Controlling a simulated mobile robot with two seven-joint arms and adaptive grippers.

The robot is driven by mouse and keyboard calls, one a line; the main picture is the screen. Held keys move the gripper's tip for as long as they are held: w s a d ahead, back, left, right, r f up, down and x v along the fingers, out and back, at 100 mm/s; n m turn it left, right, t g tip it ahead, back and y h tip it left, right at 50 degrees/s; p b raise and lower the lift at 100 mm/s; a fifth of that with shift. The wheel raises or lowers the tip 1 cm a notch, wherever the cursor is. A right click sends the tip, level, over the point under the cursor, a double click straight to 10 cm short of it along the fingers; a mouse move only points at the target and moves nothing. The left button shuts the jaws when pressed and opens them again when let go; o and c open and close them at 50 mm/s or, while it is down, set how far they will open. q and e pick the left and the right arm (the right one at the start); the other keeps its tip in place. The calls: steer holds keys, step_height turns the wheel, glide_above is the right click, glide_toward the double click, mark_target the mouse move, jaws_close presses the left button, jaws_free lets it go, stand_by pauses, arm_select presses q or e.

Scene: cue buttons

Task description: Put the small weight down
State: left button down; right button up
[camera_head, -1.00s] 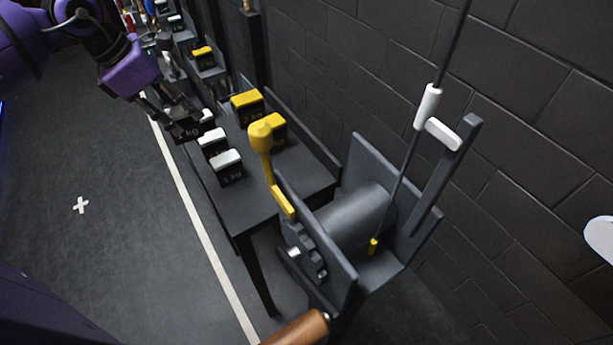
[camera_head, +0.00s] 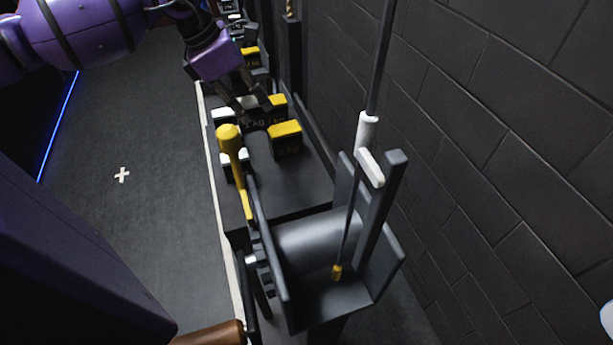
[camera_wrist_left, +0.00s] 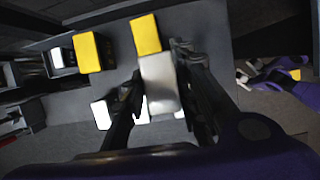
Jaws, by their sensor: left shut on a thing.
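My left gripper (camera_head: 247,106) is shut on a small dark weight (camera_head: 258,123) with a pale top and a "1 kg" label. It holds it over the dark grey bench (camera_head: 290,190), among the other weights. In the left wrist view, the held weight's pale top (camera_wrist_left: 160,95) lies between the fingers of my left gripper (camera_wrist_left: 158,78). I cannot tell whether the weight touches the bench.
White-topped weights (camera_head: 222,114) stand to the left and yellow-topped weights (camera_head: 285,130) to the right on the bench. A yellow-knobbed lever (camera_head: 229,138) and a grey drum frame (camera_head: 320,245) stand in front. A brick wall (camera_head: 480,130) runs along the right.

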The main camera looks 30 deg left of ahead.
arm_select(q)
steer(key=shift+s+d+f+p, duration=0.2)
steer(key=shift+d+f, duration=1.85)
steer(key=shift+d, duration=0.1)
steer(key=shift+s+d+f+p, duration=0.15)
steer(key=shift+d+f, duration=1.9)
steer(key=shift+d, duration=0.05)
steer(key=shift+s+d+f+p, duration=0.2)
steer(key=shift+d+f, duration=1.85)
steer(key=shift+d, duration=0.1)
steer(key=c, duration=1.8)
jaws_free()
steer(key=shift+s+f, duration=0.15)
steer(key=shift+f, duration=0.1)
steer(key=o, duration=0.4)
steer(key=shift+o, duration=0.2)
steer(key=shift+r, duration=0.1)
